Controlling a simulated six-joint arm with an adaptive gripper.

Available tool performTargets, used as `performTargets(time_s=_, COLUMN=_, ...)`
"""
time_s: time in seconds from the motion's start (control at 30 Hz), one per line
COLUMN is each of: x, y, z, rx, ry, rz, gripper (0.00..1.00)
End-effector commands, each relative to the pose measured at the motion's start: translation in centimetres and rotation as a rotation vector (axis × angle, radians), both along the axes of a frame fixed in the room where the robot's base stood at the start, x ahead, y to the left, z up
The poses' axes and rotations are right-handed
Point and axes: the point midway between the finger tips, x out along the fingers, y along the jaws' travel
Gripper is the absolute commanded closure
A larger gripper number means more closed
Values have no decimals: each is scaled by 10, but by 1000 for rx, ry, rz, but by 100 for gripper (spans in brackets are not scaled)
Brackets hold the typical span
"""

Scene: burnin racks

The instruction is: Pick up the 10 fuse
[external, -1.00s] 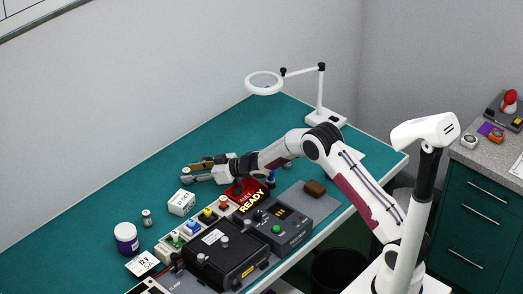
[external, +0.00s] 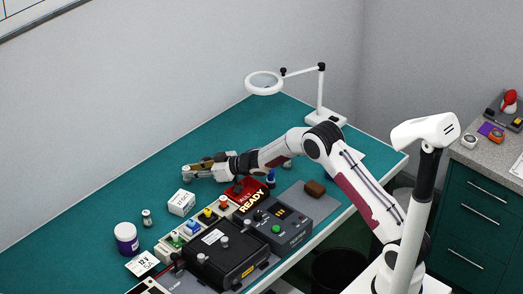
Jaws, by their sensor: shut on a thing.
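My gripper (external: 188,172) is at the end of the arm, low over the green bench toward its back left edge. Its fingers are closed together on a small thing at the tips. The fingers hide most of that thing, and no "10" marking can be read, so I cannot tell from its look whether it is the 10 fuse.
A white box (external: 181,202) stands just in front of my gripper. A small cylinder (external: 147,217) and a purple-labelled jar (external: 126,238) stand further left. A black case (external: 220,255), a red READY sign (external: 252,201) and a magnifier lamp (external: 264,84) are nearby. The bench behind is clear.

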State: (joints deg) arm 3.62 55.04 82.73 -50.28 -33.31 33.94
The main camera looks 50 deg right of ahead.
Motion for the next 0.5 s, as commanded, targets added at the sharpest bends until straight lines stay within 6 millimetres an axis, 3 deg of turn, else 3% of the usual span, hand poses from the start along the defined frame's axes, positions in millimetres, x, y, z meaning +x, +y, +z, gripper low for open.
performTargets(time_s=0.5, x=0, y=0, z=70, rx=1, ry=-3, rz=0, gripper=100)
